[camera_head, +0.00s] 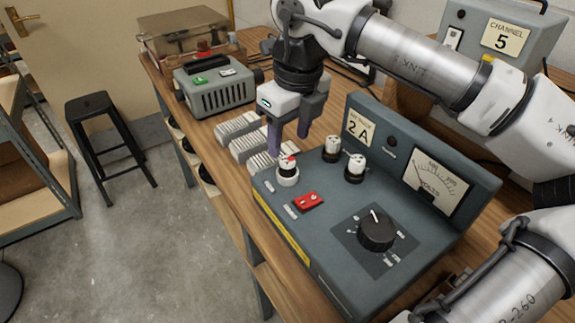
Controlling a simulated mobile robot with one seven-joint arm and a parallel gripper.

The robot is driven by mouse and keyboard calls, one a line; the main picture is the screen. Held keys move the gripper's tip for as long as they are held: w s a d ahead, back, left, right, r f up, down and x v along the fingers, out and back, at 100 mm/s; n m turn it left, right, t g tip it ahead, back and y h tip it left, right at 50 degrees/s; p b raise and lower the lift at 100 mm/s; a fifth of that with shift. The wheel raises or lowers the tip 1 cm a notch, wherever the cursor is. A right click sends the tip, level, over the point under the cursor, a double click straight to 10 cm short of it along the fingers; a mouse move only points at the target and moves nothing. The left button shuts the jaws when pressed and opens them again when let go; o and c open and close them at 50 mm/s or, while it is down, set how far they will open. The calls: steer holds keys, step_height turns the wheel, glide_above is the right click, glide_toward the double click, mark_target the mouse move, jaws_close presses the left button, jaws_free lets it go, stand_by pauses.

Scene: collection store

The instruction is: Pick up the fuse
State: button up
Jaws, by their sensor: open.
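My gripper (289,144) points down with its two fingers apart, above the far left corner of a grey instrument box (322,240). No object shows between the fingers. I cannot single out a loose fuse for sure. Just below the fingers, a round black-and-white fitting (288,172) with a red mark on top stands on the box's panel, and it may be a fuse or its holder.
The panel carries a red switch (308,202), a black dial (376,233) and a meter (434,184) on its raised back. A grey-green vented unit (215,87) and a brown case (186,32) stand farther back on the wooden bench. A black stool (92,103) stands on the floor left.

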mark_target(288, 161)
steer(key=shift+w+a+f+p, duration=0.1)
steer(key=shift+f+p, duration=0.25)
steer(key=shift+f, duration=1.05)
steer(key=shift+a+f+p, duration=0.1)
steer(key=shift+f+p, duration=0.25)
steer(key=shift+f, duration=1)
steer(key=c, duration=1.1)
